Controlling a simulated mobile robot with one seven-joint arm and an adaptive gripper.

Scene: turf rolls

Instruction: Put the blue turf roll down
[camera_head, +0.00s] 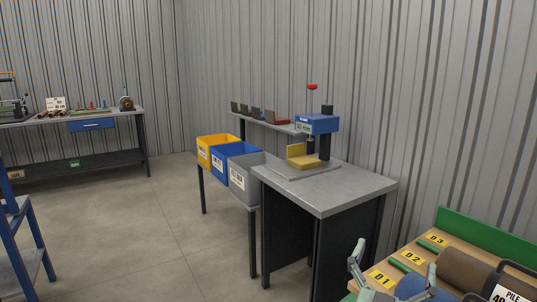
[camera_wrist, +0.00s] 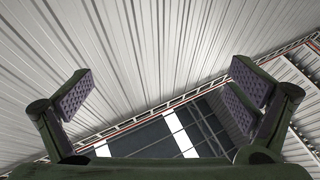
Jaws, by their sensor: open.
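A grey table (camera_head: 335,188) with a blue press (camera_head: 317,123) stands behind. Yellow, blue and grey bins (camera_head: 243,192) are left of it. The floor (camera_head: 130,225) is clear.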

